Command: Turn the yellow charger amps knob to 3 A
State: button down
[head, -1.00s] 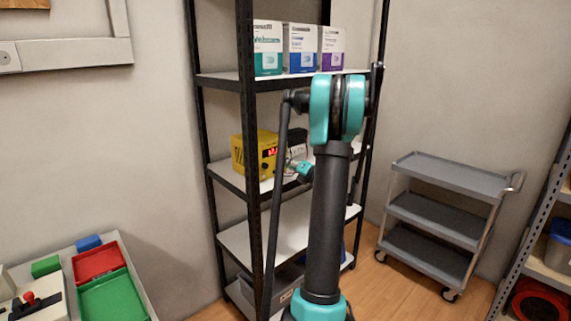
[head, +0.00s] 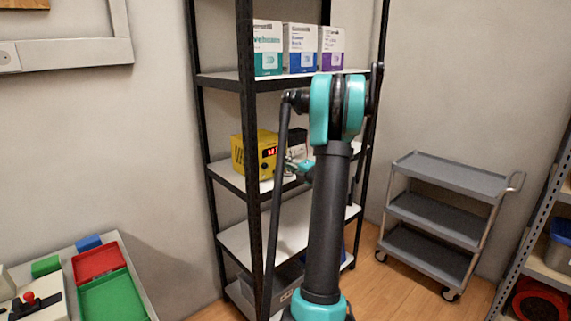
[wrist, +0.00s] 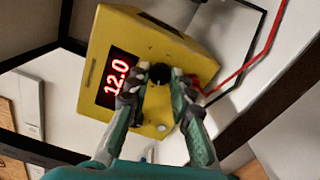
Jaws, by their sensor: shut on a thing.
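The yellow charger (head: 240,160) stands on the middle shelf of the black rack in the head view. In the wrist view the charger (wrist: 165,45) looks tilted, and its red display (wrist: 118,78) reads 12.0. My gripper (wrist: 157,82) is at the charger's front face, its two fingers shut on a black knob (wrist: 159,72). The fingers hide the knob's sides, and I cannot read a pointer or scale on it. In the head view my gripper (head: 290,167) is at the charger's right front, partly hidden by my arm.
A red cable (wrist: 240,75) runs beside the charger. The rack's black upright (head: 250,120) stands close in front of it. Boxes (head: 299,48) line the shelf above. A grey cart (head: 440,180) stands to the right.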

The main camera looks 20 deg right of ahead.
jog(key=c, duration=1.3)
grip_release()
jog(key=v, duration=1.2)
jog(key=shift+c, duration=0.2)
